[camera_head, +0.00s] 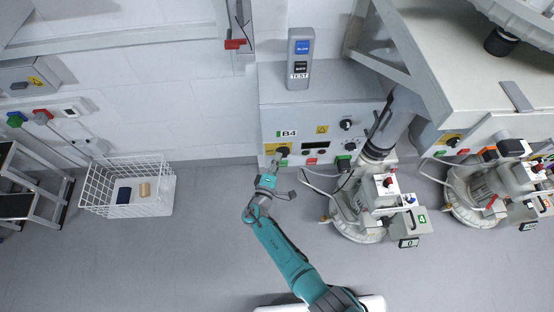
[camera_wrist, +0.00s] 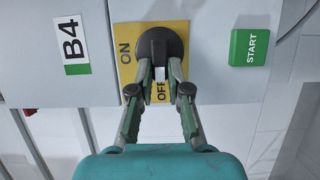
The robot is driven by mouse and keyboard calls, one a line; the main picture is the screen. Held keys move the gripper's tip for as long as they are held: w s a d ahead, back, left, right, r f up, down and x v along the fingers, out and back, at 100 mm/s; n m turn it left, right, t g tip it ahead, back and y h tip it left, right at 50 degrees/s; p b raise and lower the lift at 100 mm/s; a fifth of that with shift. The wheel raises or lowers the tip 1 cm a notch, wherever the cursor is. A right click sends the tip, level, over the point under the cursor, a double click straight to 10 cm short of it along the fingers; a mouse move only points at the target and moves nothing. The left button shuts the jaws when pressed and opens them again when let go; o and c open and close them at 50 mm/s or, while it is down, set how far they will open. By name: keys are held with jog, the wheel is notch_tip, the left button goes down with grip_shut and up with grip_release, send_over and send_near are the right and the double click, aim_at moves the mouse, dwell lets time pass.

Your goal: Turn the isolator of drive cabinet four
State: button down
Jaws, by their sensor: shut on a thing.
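The drive cabinet marked B4 (camera_head: 335,128) stands against the wall; its B4 label (camera_wrist: 71,45) also shows in the wrist view. Its isolator (camera_wrist: 160,43) is a dark round knob with a handle on a yellow plate (camera_wrist: 124,72). ON is printed left of the knob and OFF below it. The handle's pale strip points down at the word OFF in the wrist view. My gripper (camera_wrist: 160,72) is shut on the handle, a finger on each side. In the head view my gripper (camera_head: 275,163) is at the isolator, and the fingers partly hide it.
A green START button (camera_wrist: 249,47) is right of the isolator. A TEST box (camera_head: 300,58) stands on the cabinet. A blower marked 4 (camera_head: 362,215) and a cable are to the right. A white wire basket (camera_head: 128,186) is on the floor at left; floor between is clear.

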jog(key=shift+w+r, duration=0.15)
jog(key=shift+w, duration=0.05)
dwell(0.3)
jog(key=c, duration=1.1)
grip_release()
jog(key=shift+s, duration=0.15)
jog(key=v, duration=1.1)
jog(key=shift+s+a, duration=0.15)
jog(key=shift+s, duration=0.2)
